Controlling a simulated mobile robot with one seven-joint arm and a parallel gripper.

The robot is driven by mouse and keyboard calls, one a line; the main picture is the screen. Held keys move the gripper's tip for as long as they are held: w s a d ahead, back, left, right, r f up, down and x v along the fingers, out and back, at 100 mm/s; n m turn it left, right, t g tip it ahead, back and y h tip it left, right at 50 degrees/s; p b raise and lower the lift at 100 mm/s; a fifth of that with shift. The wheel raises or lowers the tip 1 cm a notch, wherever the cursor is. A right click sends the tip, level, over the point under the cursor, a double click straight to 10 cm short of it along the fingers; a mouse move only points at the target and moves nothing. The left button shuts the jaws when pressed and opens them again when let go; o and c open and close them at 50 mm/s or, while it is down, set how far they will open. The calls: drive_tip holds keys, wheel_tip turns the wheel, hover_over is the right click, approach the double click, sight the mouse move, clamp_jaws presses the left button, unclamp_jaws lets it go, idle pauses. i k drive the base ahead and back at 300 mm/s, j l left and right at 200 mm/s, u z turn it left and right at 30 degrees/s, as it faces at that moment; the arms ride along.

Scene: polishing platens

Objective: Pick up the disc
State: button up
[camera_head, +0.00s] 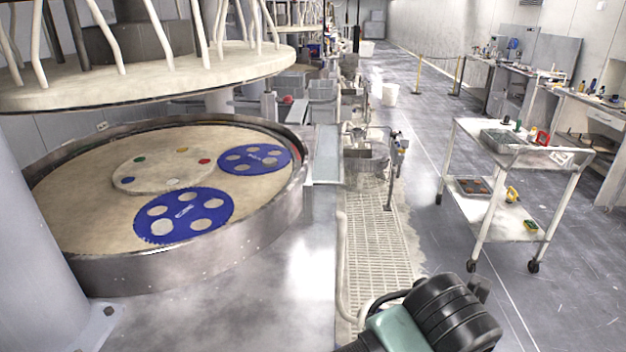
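Two blue toothed discs lie flat on the tan round platen (75,215). The nearer blue disc (184,212) is at the platen's front right and has several round holes. The farther blue disc (254,153) lies near the back right rim and also has several holes. A pale round plate (150,173) sits in the platen's middle with small coloured spots. I cannot tell which disc the task means. A teal and black part of my arm shows at the bottom right, well away from the discs. My gripper is not in view.
A metal rim (200,255) surrounds the platen. A large upper platen (150,75) with hoses hangs above its back. A white trolley (515,150) stands at right. Grey floor (440,235) is open between the trolley and the floor grating (375,240).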

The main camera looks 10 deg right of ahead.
sight(268, 162)
drive_tip(key=i+l+u, duration=0.1)
drive_tip(key=i+u, duration=0.15)
drive_tip(key=i, duration=0.3)
drive_tip(key=i+l+u, duration=0.25)
drive_tip(key=i, duration=0.25)
drive_tip(key=i+l+u, duration=0.25)
drive_tip(key=i, duration=0.3)
drive_tip(key=i+l+u, duration=0.1)
drive_tip(key=i+l, duration=0.15)
drive_tip(key=i+l+u, duration=0.1)
drive_tip(key=l, duration=0.4)
drive_tip(key=i+l+u, duration=0.1)
drive_tip(key=i+l, duration=0.25)
drive_tip(key=l, duration=0.1)
